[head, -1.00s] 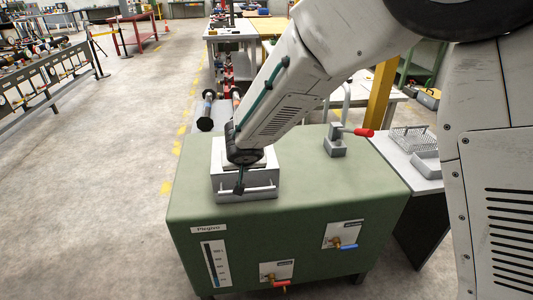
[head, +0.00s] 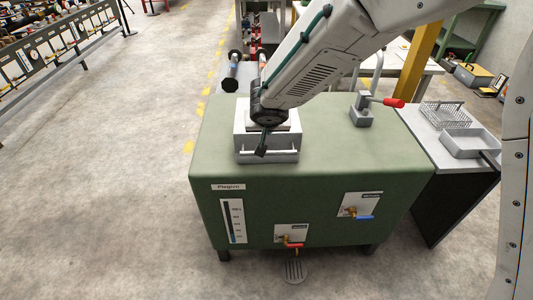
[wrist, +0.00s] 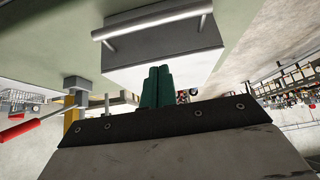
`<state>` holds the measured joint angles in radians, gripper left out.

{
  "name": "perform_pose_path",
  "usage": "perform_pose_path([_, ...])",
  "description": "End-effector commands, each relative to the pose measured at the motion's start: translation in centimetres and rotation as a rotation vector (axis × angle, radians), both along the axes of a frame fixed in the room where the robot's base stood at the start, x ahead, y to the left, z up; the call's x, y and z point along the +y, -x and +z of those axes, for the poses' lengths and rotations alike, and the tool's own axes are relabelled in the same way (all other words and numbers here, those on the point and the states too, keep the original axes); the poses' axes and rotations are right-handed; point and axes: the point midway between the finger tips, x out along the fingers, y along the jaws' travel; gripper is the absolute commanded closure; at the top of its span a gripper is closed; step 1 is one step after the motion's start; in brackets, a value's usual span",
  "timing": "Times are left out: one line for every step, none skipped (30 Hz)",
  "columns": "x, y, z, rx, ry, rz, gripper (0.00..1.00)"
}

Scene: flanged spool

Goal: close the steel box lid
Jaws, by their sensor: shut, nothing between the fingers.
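The steel box (head: 284,158) is pale grey and sits on the left part of the green cabinet's top. It has a bar handle along its front, which also shows at the top of the wrist view (wrist: 150,20). My gripper (head: 261,150) points down over the box near its front side, with dark green fingers. In the wrist view the fingers (wrist: 157,72) are together and empty in front of a pale panel of the box (wrist: 200,55). My arm hides much of the box top, so I cannot tell how far the lid is open or whether the fingers touch it.
The green cabinet (head: 340,160) also carries a grey clamp with a red lever (head: 385,101) to the right. A side table (head: 415,125) holds a wire basket (head: 445,113) and a grey tray (head: 470,143). Floor to the left is clear.

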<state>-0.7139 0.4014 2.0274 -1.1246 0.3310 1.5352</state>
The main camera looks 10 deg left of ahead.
Motion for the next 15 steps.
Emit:
perform_pose_path([-0.2, 0.0, 0.8, -0.002, -0.003, -0.004, 1.00])
perform_pose_path([-0.3, 0.0, 1.3, -0.002, -0.003, -0.005, 1.00])
perform_pose_path([-0.5, 0.0, 1.8, -0.002, -0.003, -0.007, 1.00])
perform_pose_path([-0.6, 0.1, 2.2, -0.002, -0.002, -0.007, 1.00])
perform_pose_path([-0.7, 0.7, 1.5, 0.002, 0.002, -0.005, 1.00])
perform_pose_path([-0.8, 1.2, 1.2, 0.002, 0.002, -0.004, 1.00])
perform_pose_path([-0.8, 1.6, 0.9, 0.001, 0.003, -0.003, 1.00])
perform_pose_path([-0.9, 1.9, 0.7, 0.002, 0.002, -0.004, 1.00])
perform_pose_path([-1.0, 2.4, 0.4, 0.002, 0.002, -0.003, 1.00])
perform_pose_path([-1.0, 2.8, 0.2, 0.002, 0.002, -0.004, 1.00])
perform_pose_path([-1.1, 3.2, -0.1, 0.001, 0.003, -0.003, 1.00])
perform_pose_path([-1.2, 3.8, -0.4, 0.001, 0.003, -0.003, 1.00])
perform_pose_path([-1.3, 4.2, -0.7, 0.001, 0.003, -0.003, 1.00])
perform_pose_path([-1.4, 4.6, -0.9, 0.002, 0.002, -0.004, 1.00])
perform_pose_path([-1.5, 5.2, -1.3, 0.001, 0.004, -0.002, 1.00])
